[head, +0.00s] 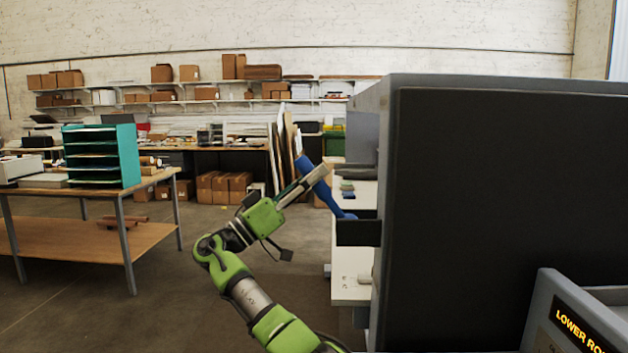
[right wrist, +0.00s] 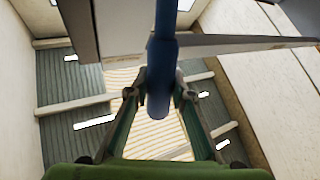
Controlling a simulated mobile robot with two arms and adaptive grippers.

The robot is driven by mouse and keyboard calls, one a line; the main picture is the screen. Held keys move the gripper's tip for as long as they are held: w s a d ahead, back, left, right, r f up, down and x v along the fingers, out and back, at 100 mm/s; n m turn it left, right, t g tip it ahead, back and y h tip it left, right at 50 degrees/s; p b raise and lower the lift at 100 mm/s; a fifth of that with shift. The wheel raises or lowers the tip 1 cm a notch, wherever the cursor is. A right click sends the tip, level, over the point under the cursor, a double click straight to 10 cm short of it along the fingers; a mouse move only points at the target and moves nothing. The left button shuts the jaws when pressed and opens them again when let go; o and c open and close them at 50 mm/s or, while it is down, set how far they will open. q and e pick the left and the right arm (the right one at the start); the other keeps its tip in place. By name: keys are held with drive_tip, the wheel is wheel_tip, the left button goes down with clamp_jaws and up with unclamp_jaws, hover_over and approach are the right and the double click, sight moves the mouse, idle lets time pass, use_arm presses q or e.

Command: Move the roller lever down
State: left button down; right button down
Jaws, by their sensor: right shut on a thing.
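The roller lever (head: 335,203) is a blue handle on the left side of the dark laminator (head: 500,210). It slants from its lower right end near a dark bracket up to the left. My right gripper (head: 313,178) reaches it from the lower left and is shut on its upper part. In the right wrist view the blue lever (right wrist: 166,45) runs down between the two fingers of my right gripper (right wrist: 160,88), its rounded end past the fingertips. Where the lever joins the machine is partly hidden in the head view. My left gripper is not in view.
The laminator's big dark body fills the right side, with a grey panel (head: 572,325) reading "LOWER RO..." at the lower right. A table with a teal shelf unit (head: 100,157) stands at the left. Shelves with cardboard boxes line the back wall. Open floor lies between.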

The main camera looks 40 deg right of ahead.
drive_tip(key=c, duration=1.8)
unclamp_jaws()
drive_tip(key=shift+o, duration=0.2)
drive_tip(key=shift+a, duration=0.1)
drive_tip(key=v, duration=1.2)
